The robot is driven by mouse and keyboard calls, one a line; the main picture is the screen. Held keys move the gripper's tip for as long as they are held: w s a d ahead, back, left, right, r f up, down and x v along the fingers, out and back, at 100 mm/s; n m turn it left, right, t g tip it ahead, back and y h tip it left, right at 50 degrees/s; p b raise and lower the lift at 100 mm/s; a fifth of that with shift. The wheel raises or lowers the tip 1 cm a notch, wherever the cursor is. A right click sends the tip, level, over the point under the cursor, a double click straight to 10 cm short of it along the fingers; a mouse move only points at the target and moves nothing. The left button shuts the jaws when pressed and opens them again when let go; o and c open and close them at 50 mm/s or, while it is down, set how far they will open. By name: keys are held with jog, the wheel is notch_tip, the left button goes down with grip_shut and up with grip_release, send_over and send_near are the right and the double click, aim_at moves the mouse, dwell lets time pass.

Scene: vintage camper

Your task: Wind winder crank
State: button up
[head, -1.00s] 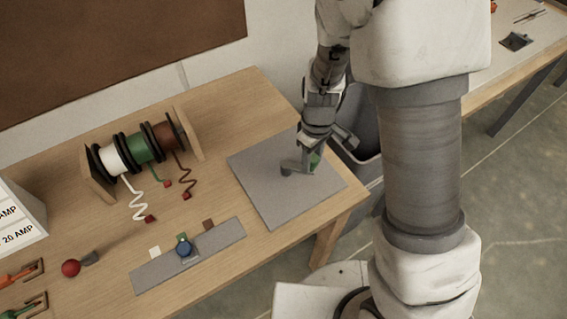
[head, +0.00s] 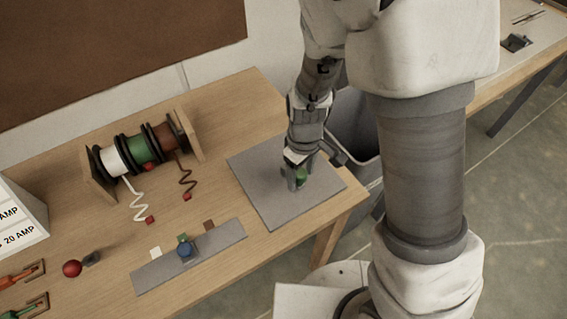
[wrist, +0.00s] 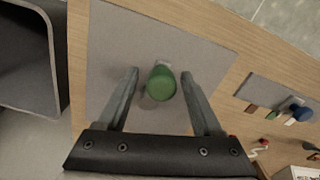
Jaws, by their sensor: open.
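The winder crank stands on a square grey plate (head: 250,182) at the right end of the bench. Its green knob (head: 301,174) is partly hidden by my gripper (head: 297,180) in the head view. In the wrist view, the green knob (wrist: 162,83) sits between the two fingers of my gripper (wrist: 162,78), with a gap on each side. The fingers are open. A short grey part of the crank shows just past the knob; the rest is hidden beneath it.
A wooden spool rack (head: 100,188) holds white, green and brown wire spools. A grey strip (head: 215,243) with coloured tabs and a blue knob lies in front. A grey bin (head: 352,135) stands beyond the bench's right end. A red ball-ended part (head: 72,268) lies left.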

jog(key=shift+r+p, duration=1.95)
jog(key=shift+r, duration=0.6)
notch_tip(320, 180, up, 17)
jog(key=s+d+r+m+t+b, duration=0.1)
jog(key=s+d+r+m+t, duration=0.4)
jog(key=s+d+m, duration=0.5)
jog(key=d+r, duration=0.2)
jog(key=d, duration=0.2)
jog(key=shift+t+b, duration=0.3)
jog(key=shift+b, duration=0.1)
jog(key=shift+a+r, duration=0.1)
jog(key=shift+a, duration=0.05)
